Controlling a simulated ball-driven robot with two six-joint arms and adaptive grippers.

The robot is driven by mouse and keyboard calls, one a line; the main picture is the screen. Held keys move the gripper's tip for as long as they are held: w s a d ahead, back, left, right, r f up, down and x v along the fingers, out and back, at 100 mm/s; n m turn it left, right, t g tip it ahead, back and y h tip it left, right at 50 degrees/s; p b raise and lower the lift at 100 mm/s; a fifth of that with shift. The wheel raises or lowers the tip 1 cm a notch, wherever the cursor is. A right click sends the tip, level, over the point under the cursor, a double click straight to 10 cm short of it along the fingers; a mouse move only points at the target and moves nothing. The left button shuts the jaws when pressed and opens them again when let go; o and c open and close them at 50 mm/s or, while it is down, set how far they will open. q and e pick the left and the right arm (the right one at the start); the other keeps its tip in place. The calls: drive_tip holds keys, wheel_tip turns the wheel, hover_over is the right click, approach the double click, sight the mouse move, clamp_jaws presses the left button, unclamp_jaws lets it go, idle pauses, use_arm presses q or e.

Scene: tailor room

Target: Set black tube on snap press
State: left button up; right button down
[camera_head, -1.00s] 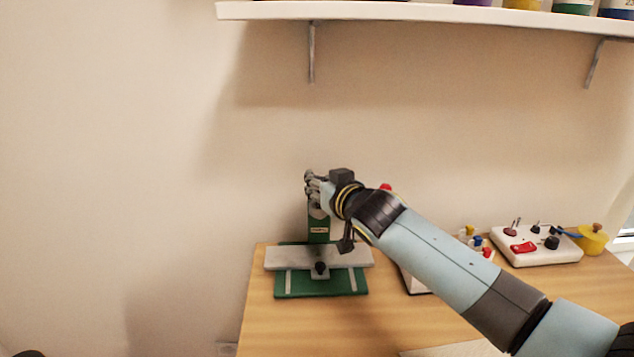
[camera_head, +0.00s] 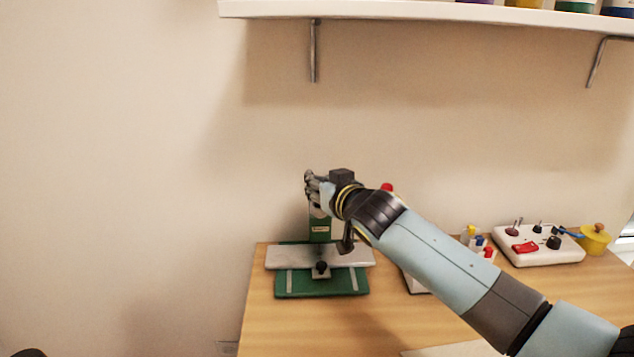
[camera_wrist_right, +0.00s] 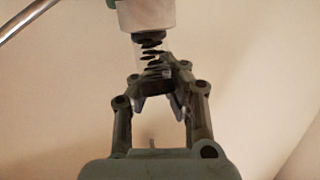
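The snap press has a green base (camera_head: 320,284), a pale metal bed with a black knob (camera_head: 321,267), and a green column behind it. My right gripper (camera_head: 316,190) is in front of the upper part of the press, above the bed. In the right wrist view, its fingers (camera_wrist_right: 158,82) are close around the lower end of a dark coil spring (camera_wrist_right: 152,48) that hangs from the press's pale cylinder (camera_wrist_right: 148,14). I cannot tell whether they touch or hold anything. I cannot make out the black tube with certainty. My left gripper is out of view.
A white control board (camera_head: 537,246) with knobs and a red switch stands at right, beside a yellow pot (camera_head: 594,240). Small coloured items (camera_head: 479,242) lie left of the board. A white shelf (camera_head: 420,12) runs along the wall above. The table front near the press is clear.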

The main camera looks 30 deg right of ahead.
drive_tip(key=shift+f+b, duration=0.55)
drive_tip(key=shift+f, duration=0.1)
drive_tip(key=shift+r, duration=0.2)
drive_tip(key=shift+r+p, duration=0.7)
drive_tip(key=shift+p, duration=0.1)
drive_tip(key=shift+f+b, duration=0.85)
drive_tip(key=shift+f, duration=0.05)
idle(0.5)
drive_tip(key=c, duration=1.8)
unclamp_jaws()
drive_tip(key=shift+o, duration=0.2)
drive_tip(key=p+v, duration=0.1)
drive_tip(key=v, duration=1)
